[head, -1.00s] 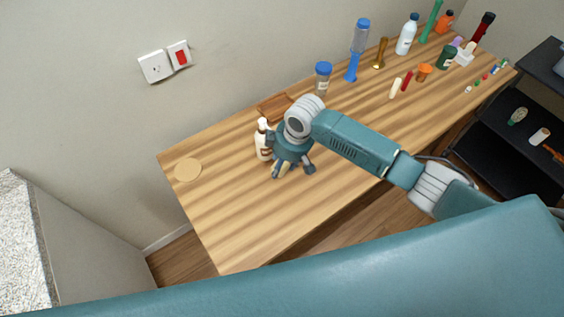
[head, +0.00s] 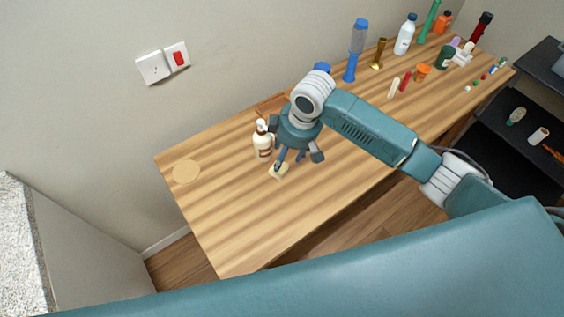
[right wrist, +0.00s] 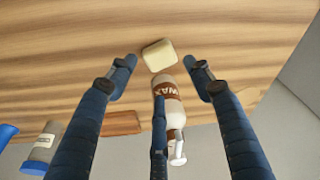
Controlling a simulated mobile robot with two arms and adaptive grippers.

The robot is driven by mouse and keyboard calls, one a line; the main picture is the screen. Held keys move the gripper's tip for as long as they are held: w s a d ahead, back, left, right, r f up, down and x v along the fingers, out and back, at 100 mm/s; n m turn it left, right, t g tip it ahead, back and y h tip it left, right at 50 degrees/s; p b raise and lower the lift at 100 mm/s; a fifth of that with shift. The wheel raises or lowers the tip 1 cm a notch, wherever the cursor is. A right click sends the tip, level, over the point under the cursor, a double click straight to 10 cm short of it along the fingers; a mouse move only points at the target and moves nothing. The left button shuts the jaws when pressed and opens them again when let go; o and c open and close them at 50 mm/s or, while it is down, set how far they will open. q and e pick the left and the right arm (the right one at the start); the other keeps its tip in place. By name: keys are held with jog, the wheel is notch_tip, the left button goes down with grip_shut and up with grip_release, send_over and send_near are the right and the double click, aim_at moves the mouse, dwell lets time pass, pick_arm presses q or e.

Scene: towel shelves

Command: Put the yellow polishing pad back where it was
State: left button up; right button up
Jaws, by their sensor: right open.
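The yellow polishing pad (head: 278,171) is a small pale yellow block on the wooden table, in front of a white wax bottle (head: 262,145). In the right wrist view the pad (right wrist: 159,54) shows whole, just beyond the fingertips, with the bottle (right wrist: 168,105) close beside it. My right gripper (head: 296,160) is open and empty. Its fingers (right wrist: 158,72) are spread in the right wrist view, and none is seen closed on the pad. My left gripper is not in view.
A round tan disc (head: 186,171) lies near the table's left end. A brown flat piece (head: 271,104) lies behind the bottle. A blue-capped jar (right wrist: 43,145) stands nearby. Several bottles and small items crowd the far right. The table's front left area is clear.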

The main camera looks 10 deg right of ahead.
jog(key=v, duration=0.4)
jog(key=shift+s+d+r, duration=0.1)
jog(key=shift+r, duration=0.3)
